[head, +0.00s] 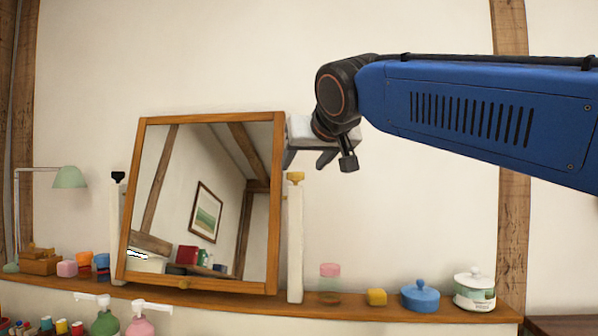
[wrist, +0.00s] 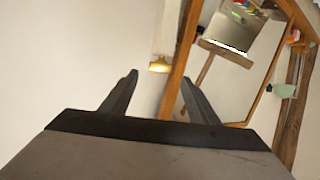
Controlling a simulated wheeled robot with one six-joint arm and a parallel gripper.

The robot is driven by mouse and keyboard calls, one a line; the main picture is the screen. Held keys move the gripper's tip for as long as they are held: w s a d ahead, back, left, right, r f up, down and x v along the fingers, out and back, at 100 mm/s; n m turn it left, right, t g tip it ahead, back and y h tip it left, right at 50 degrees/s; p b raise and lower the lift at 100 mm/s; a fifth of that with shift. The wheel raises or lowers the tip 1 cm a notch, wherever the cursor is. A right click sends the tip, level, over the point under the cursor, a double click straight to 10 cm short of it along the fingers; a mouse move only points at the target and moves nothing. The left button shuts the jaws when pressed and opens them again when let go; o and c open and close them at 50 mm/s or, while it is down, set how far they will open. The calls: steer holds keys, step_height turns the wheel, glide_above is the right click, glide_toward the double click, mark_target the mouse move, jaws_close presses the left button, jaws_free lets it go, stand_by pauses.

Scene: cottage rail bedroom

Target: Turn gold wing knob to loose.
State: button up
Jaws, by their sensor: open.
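The gold wing knob (head: 295,177) tops the right white post (head: 295,240) beside the tilted wood-framed mirror (head: 205,205). In the wrist view the gold knob (wrist: 159,65) shows ahead of and between my fingers, apart from them. My gripper (head: 305,160) is open and empty, above and close to the knob in the head view. In the wrist view my gripper (wrist: 160,92) has its two fingers spread, with the mirror's frame (wrist: 182,60) passing behind the right finger. A black knob (head: 118,176) tops the left white post.
The wooden shelf (head: 375,309) below holds a pink-lidded jar (head: 330,280), a yellow block (head: 376,297), a blue lidded pot (head: 420,296) and a white jar (head: 474,290). A green lamp (head: 68,178) stands at left.

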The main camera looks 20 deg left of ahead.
mark_target(296, 175)
steer(key=shift+x, duration=2.65)
steer(key=c, duration=1.1)
steer(key=shift+o, duration=0.2)
